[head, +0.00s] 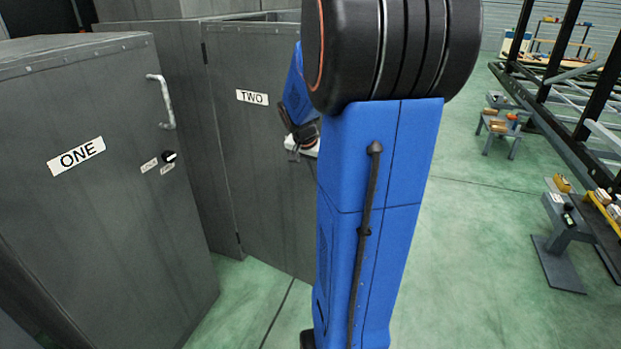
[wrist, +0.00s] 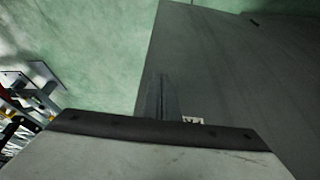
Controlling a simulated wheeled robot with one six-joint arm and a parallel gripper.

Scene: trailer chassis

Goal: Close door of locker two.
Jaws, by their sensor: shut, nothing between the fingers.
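The door of locker two (head: 255,150) is a dark grey metal panel with a white "TWO" label (head: 252,97). Its hinges show on its left edge, and it stands at an angle, swung out from the locker body. My blue arm hides its right part, and its handle is not visible. My gripper (head: 303,142) is beside the door face, right of the label, partly hidden by my arm. In the wrist view my gripper (wrist: 160,95) is shut and empty, against a grey panel (wrist: 220,60). I cannot tell whether it touches the door.
Locker one (head: 110,220) stands at the left, its door closed, with a handle (head: 163,102). Green floor (head: 480,240) is open to the right. A black trailer frame (head: 575,110) and grey stands (head: 560,235) are at the far right.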

